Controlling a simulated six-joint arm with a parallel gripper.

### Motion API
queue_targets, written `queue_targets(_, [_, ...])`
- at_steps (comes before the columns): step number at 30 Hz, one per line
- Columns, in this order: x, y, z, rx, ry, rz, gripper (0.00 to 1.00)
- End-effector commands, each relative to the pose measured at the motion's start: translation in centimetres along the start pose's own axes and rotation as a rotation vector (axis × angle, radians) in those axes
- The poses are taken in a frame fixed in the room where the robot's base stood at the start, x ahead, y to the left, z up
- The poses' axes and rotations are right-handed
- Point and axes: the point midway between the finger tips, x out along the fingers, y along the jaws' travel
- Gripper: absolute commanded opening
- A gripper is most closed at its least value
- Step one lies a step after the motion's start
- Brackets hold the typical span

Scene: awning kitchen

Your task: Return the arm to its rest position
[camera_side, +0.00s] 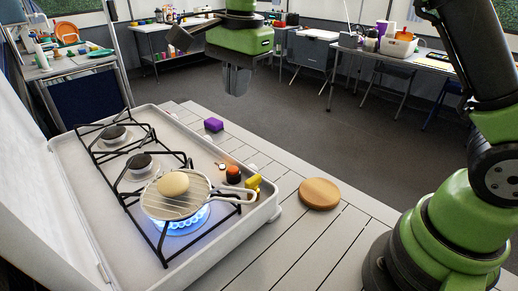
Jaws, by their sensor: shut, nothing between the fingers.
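My gripper (236,80) hangs in the air in the upper middle of the side view, pointing down, shut and empty. It is above and beyond the grey slatted table (330,241), apart from everything on it. My green and black arm stands at the right edge of the view.
A gas stove (158,112) has a lit front burner (183,222). A purple block (213,125), a yellow piece (253,182) and a round wooden board (319,193) are nearby. Side tables stand behind.

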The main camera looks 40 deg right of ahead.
Motion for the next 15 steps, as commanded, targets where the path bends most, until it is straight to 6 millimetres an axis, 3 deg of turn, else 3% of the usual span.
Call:
queue_targets(1, [-1.9,1.1,-0.2,-0.060,-0.006,-0.039,0.00])
queue_targets(6, [-6.5,5.8,-0.5,-0.310,-0.009,-0.167,0.00])
queue_targets(10, [-8.7,9.9,-0.5,-0.498,0.018,-0.267,0.00])
queue_targets(15, [-9.8,15.4,-0.2,-0.731,0.091,-0.390,0.00])
